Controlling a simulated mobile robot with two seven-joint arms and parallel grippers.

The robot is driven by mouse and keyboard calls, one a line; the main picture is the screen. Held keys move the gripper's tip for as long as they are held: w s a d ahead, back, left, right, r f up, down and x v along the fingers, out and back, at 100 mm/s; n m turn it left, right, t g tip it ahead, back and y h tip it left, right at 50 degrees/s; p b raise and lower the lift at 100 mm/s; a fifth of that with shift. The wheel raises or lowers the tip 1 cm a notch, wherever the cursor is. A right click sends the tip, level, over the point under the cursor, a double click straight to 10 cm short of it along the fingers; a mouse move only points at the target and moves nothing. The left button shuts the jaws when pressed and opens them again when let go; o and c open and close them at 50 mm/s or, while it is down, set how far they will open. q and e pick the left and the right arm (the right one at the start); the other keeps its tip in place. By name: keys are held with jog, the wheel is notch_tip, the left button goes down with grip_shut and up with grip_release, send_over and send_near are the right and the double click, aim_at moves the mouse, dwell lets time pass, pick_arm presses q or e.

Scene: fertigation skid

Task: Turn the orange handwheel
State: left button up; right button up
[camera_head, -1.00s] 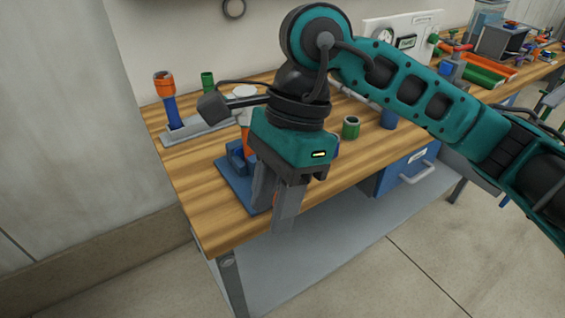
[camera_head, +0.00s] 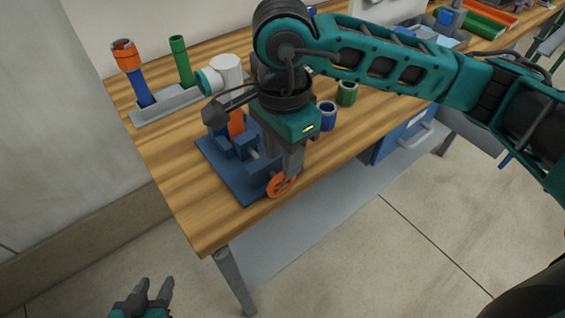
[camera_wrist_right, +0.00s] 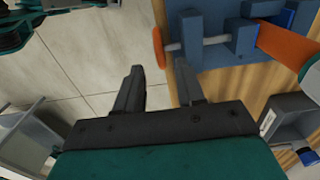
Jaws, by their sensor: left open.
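The orange handwheel (camera_head: 281,184) is on the front of a blue vise (camera_head: 222,165) near the bench edge. In the right wrist view the handwheel (camera_wrist_right: 158,46) is edge-on, at the end of a grey shaft (camera_wrist_right: 200,42). My right gripper (camera_head: 291,172) points down over the handwheel and partly hides it. In the right wrist view its fingers (camera_wrist_right: 159,66) are apart, with the wheel's near rim in line with the gap between their tips. I cannot tell whether they touch it. My left gripper (camera_head: 154,288) is open and empty, low at the picture's bottom left.
A blue ring (camera_head: 327,116) and a green ring (camera_head: 347,94) stand to the right. The bench's front left corner is clear.

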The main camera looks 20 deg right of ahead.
aim_at(277, 179)
jog(key=shift+f, duration=1.8)
grip_shut()
